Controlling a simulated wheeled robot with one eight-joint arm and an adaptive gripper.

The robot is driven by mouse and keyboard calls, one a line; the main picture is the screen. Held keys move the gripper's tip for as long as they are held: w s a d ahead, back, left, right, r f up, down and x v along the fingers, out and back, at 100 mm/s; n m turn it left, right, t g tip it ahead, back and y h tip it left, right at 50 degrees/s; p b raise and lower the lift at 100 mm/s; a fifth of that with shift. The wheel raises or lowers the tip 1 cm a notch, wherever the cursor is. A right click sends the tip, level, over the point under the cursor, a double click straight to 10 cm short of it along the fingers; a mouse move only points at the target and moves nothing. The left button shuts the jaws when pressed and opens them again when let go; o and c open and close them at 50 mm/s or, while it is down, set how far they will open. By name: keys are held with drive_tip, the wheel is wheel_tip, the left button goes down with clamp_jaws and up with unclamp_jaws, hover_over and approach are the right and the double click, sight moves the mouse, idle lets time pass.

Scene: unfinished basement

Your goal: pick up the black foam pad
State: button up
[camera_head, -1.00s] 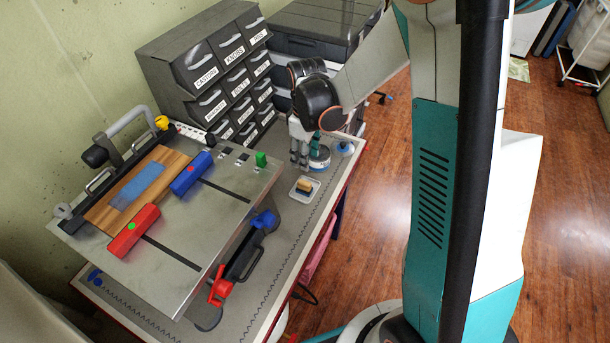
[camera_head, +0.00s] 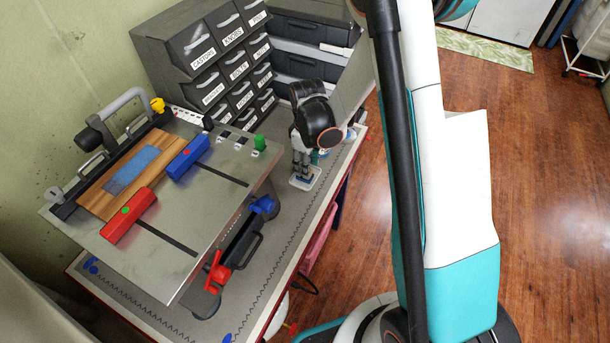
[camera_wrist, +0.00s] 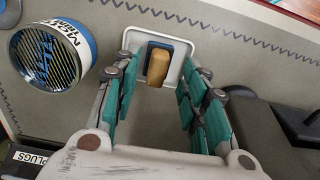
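A small white tray (camera_wrist: 187,68) lies flat on the bench and also shows in the head view (camera_head: 316,180). In it is a dark pad (camera_wrist: 149,56), blue-black in this light, with a tan block (camera_wrist: 158,68) over or against it. I cannot tell whether the two are joined. My gripper (camera_wrist: 163,82) is open and empty, pointing down, with teal-padded fingers to the left and right of the tray's near part. In the head view my gripper (camera_head: 303,168) is over the tray and hides most of it, including the pad.
A round can (camera_wrist: 50,55) stands left of the gripper in the wrist view. A raised metal plate (camera_head: 195,220) with red (camera_head: 128,215) and blue (camera_head: 188,158) blocks is to the left. The bench's right edge is close.

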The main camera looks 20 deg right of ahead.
drive_tip(key=f, duration=0.1)
drive_tip(key=f+b, duration=0.1)
drive_tip(key=f, duration=0.1)
drive_tip(key=f+b, duration=0.1)
drive_tip(key=shift+w+a+f, duration=0.2)
drive_tip(key=shift+w+f, duration=0.15)
drive_tip(key=shift+c, duration=0.6)
drive_tip(key=c, duration=0.5)
drive_tip(key=shift+c, duration=0.5)
drive_tip(key=shift+r, duration=0.15)
wheel_tip(320, 180, up, 20)
drive_tip(key=p, duration=0.6)
